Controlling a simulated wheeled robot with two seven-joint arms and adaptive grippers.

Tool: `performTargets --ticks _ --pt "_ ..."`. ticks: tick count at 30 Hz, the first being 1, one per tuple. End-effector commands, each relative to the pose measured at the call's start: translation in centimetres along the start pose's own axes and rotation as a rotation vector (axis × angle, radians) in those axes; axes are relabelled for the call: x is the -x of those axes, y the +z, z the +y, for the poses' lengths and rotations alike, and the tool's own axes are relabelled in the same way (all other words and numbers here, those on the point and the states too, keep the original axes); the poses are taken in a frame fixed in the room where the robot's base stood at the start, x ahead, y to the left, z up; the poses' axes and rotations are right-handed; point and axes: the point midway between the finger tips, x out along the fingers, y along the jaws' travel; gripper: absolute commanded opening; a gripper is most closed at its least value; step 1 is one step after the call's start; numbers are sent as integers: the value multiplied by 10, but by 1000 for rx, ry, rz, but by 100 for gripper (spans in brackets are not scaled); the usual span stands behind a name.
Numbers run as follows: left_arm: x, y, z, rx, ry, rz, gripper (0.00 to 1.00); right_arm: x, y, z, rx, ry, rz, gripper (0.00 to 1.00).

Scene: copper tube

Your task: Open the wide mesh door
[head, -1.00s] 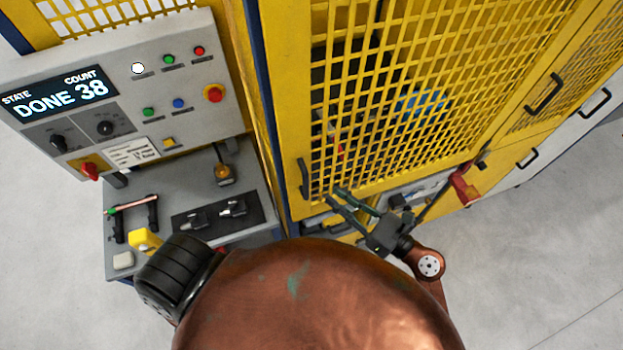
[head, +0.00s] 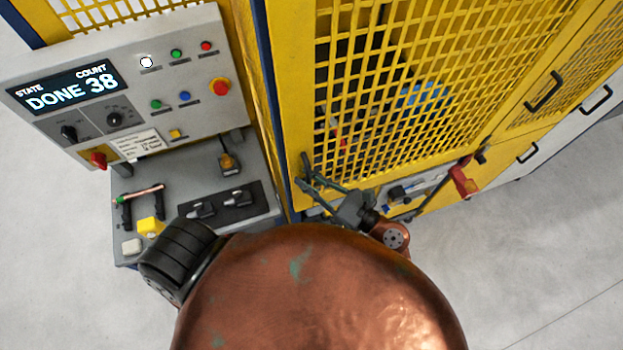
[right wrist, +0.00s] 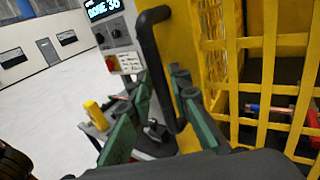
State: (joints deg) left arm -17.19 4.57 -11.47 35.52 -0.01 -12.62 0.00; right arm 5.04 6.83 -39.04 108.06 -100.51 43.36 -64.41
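The wide mesh door (head: 400,100) is a yellow frame with a yellow grid, and it looks shut. Its black bar handle (right wrist: 158,65) stands upright at the door's left edge in the right wrist view. My right gripper (head: 309,178) is at this handle in the head view. In the right wrist view its green-padded fingers (right wrist: 160,108) are apart, one on each side of the handle's lower part. I cannot tell whether either finger touches the bar. My left gripper is not in view.
A grey control panel (head: 130,85) reading "DONE 38" stands left of the door, above a shelf (head: 262,190) with small fixtures and a copper tube (head: 143,193). A red latch-like part (head: 462,180) sits near the door's lower right. Open floor (head: 540,260) lies at right.

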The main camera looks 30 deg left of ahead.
Motion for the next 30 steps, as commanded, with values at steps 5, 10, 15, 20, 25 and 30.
performTargets --ticks 5,10,15,20,25,30 --pt "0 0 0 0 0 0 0 0 0 0 0 -1 0 11" --pt "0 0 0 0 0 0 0 1 0 0 -1 -1 0 0" --pt "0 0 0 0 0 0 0 1 0 0 -1 -1 0 0" --pt "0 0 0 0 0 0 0 1 0 0 -1 0 -1 0" --pt "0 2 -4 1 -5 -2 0 14 -1 -2 -1 -2 2 0" --pt "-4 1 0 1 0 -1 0 6 -1 1 1 11 -1 0"
